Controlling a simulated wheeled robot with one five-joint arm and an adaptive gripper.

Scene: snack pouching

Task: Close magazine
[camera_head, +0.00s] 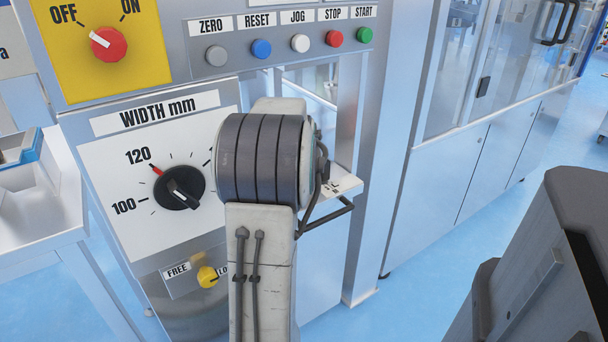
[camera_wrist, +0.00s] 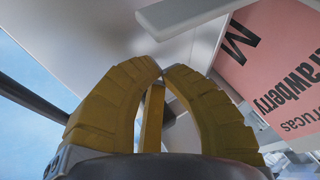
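In the wrist view the two yellow ribbed fingers of my gripper (camera_wrist: 163,70) curve in until their tips almost meet. A narrow yellow bar (camera_wrist: 152,118) shows between them; I cannot tell whether it is part of the gripper. Nothing is clearly held at the tips. A pink printed panel (camera_wrist: 285,70) lettered "M" and "Strawberry" lies to the right, apart from the fingers. A pale edge or plate (camera_wrist: 185,12) is above the tips. I cannot tell which part is the magazine. In the head view my arm hides my gripper.
The head view shows a machine panel with an OFF/ON switch (camera_head: 108,44), a button row (camera_head: 300,45), a WIDTH mm dial (camera_head: 180,187) pointing near 120 and a yellow FREE/LOCK knob (camera_head: 207,276), its label partly hidden. A cabinet (camera_head: 490,150) stands right; blue floor (camera_head: 420,305) is open.

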